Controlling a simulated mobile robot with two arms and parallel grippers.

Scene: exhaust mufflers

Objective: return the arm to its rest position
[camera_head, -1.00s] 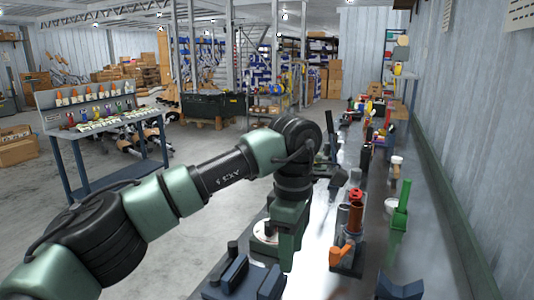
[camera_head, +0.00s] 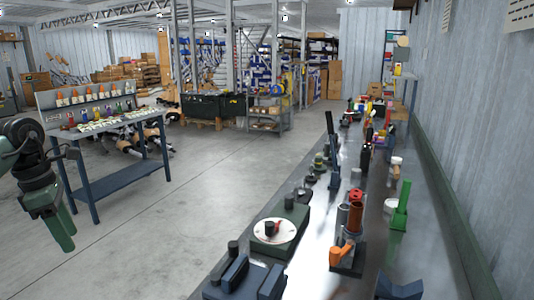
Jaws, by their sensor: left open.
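My left arm shows at the left edge of the head view. Its left gripper (camera_head: 60,232) points down, its green fingers hanging over the floor, in front of the left workbench. The gripper is open and I see nothing between its fingers. It is well clear of the long metal bench (camera_head: 325,205) on the right. My right gripper does not show.
The long bench holds a green block with a round white dial (camera_head: 273,231), an orange-handled tool (camera_head: 341,252), a brown cylinder (camera_head: 355,212) and a green upright part (camera_head: 402,207). A workbench (camera_head: 110,128) with bottles stands at left. The floor between is clear.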

